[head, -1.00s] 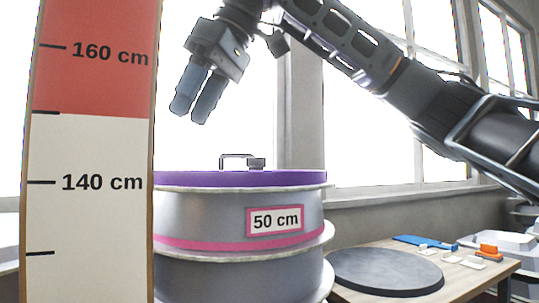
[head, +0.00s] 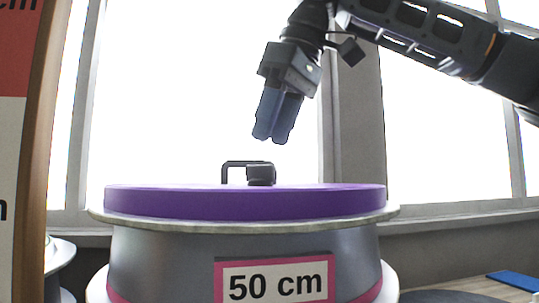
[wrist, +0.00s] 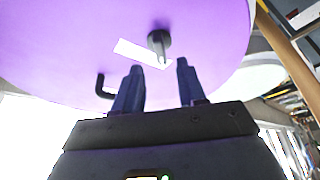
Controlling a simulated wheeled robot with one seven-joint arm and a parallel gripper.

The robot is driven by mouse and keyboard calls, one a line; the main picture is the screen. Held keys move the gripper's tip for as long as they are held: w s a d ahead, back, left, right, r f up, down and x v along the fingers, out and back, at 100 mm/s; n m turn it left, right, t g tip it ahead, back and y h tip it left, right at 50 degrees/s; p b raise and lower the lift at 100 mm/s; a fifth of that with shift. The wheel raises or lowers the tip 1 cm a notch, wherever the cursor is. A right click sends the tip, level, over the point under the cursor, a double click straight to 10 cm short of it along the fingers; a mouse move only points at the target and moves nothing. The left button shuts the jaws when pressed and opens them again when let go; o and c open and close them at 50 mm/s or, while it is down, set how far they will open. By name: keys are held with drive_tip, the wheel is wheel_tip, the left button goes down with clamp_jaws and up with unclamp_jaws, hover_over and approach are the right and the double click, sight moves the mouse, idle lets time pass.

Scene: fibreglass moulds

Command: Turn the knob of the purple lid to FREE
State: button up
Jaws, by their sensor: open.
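The purple lid (head: 150,202) sits flat on a grey round mould (head: 160,262) with a pink-framed "50 cm" label. On the lid stand a dark knob (head: 261,175) and a bar handle (head: 226,173). My gripper (head: 272,138) is above the knob, pointing down, apart from it. In the wrist view my open gripper (wrist: 160,68) has the knob (wrist: 158,41) just beyond its fingertips, nothing between them. The knob's pointer reaches the right end of a white plate (wrist: 135,51); the plate's writing is unreadable. The handle (wrist: 101,84) is left of the fingers.
A tall measuring board (head: 25,150) stands at the left edge, close to me. A table with a blue item (head: 517,281) is at the lower right. Windows lie behind. The air around the lid's top looks clear.

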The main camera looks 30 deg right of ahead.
sight(260, 174)
drive_tip(key=shift+x, duration=2.5)
clamp_jaws()
